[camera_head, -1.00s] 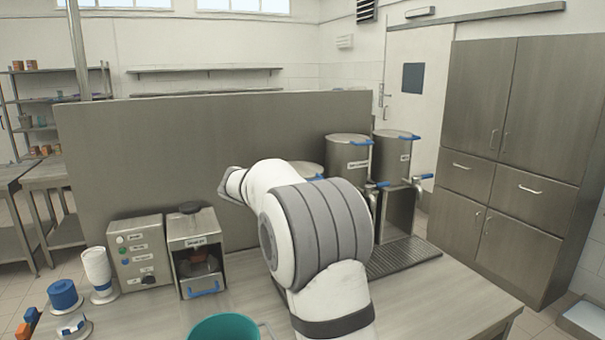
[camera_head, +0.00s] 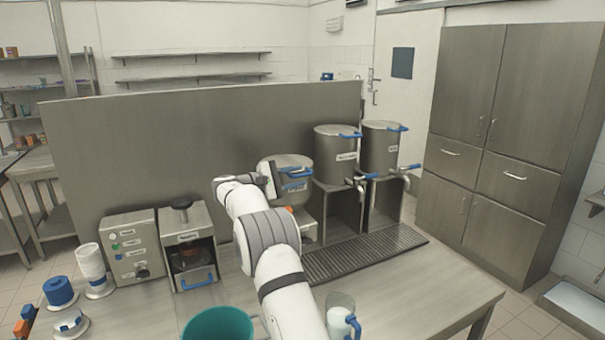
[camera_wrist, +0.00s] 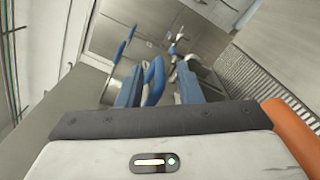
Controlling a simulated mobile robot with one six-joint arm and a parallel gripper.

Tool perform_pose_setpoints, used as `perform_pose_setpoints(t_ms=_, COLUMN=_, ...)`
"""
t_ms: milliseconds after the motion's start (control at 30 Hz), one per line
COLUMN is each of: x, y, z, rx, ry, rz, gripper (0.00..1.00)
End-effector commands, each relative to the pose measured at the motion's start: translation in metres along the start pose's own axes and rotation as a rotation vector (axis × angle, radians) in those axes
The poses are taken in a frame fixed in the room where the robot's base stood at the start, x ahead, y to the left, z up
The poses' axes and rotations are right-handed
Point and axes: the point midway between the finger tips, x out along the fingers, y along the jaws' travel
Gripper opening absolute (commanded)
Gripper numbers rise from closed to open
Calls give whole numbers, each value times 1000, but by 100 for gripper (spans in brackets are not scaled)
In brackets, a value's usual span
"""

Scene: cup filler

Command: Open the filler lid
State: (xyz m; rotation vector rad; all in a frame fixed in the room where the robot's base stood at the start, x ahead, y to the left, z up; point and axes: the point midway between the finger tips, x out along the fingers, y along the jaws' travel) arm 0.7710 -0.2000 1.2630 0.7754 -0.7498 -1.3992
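The cup filler (camera_head: 285,163) is a round metal vessel on the counter, left of two taller pots in the head view. Its lid looks closed, with a blue handle (camera_head: 298,173) on the front side. My gripper (camera_head: 274,182) is at the filler's left front side, partly hidden by my wrist. In the wrist view my gripper (camera_wrist: 160,90) has its two blue fingers apart. A blue handle loop (camera_wrist: 154,78) shows between them, nearer the left finger. I cannot tell whether they touch it.
Two metal pots (camera_head: 335,155) with blue handles and taps stand right of the filler. A ribbed drip tray (camera_head: 365,254) lies before them. A clear jug (camera_head: 340,315) with a blue handle and a teal bucket (camera_head: 218,325) are near the front. A tall steel panel (camera_head: 150,150) stands behind.

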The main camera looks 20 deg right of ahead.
Motion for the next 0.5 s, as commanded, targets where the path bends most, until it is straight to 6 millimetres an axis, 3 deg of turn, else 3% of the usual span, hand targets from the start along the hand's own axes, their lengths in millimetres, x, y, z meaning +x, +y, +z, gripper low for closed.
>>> perform_pose_setpoints(t_ms=200, x=28, y=1, z=1, rx=-2, ry=0, rz=-1, gripper=33)
perform_pose_setpoints(t_ms=500, x=34, y=0, z=0, rx=-1, ry=1, rz=-1, gripper=33)
